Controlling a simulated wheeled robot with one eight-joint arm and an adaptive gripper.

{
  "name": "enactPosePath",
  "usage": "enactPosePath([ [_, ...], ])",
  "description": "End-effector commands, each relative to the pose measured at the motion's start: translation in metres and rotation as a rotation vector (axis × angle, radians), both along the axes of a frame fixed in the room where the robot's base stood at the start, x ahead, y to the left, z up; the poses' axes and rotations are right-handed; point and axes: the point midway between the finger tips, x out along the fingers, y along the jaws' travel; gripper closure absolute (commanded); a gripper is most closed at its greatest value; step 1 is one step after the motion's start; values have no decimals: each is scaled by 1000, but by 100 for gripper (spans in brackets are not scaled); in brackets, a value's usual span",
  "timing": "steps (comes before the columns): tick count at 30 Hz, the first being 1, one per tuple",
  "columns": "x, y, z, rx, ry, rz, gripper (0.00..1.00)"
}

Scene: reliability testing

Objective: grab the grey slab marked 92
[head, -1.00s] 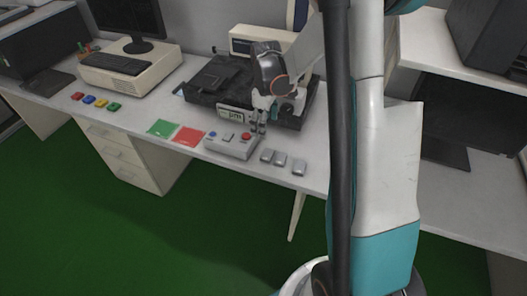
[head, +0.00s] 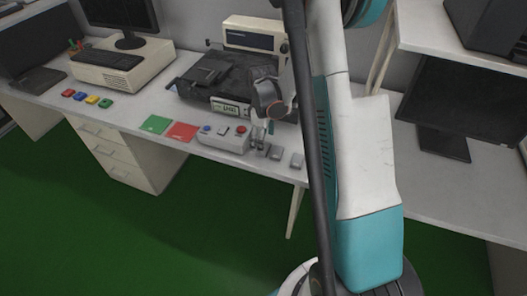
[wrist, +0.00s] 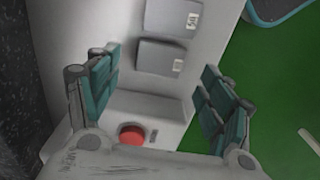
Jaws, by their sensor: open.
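Three small grey slabs stand in a row on the desk, right of the button box; the middle one (head: 277,153) and the right one (head: 297,160) show clearly in the head view. The leftmost is partly hidden by my gripper (head: 262,140). The wrist view shows two slabs, a nearer one (wrist: 160,57) and a farther one (wrist: 172,20). Each has a small pale label, too small to read surely, so I cannot tell which is 92. My gripper (wrist: 160,85) is open and empty, its teal-padded fingers apart, above the desk between the red button and the nearer slab.
The grey button box (head: 222,138) with a red button (wrist: 131,134) lies close beside the slabs. A black machine (head: 215,80) stands behind. Green (head: 155,124) and red (head: 181,131) mats lie left. The desk's front edge is close to the slabs, with green floor below.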

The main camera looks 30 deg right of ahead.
Motion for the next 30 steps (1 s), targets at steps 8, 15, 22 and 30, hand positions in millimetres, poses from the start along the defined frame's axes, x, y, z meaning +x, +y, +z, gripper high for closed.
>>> enactPosePath([
  [8, -2, -1, -36, 0, 0, 0, 27],
  [15, -2, -1, -35, 0, 0, 0, 36],
  [22, -2, -1, -35, 0, 0, 0, 76],
  [30, -2, -2, -35, 0, 0, 0, 76],
])
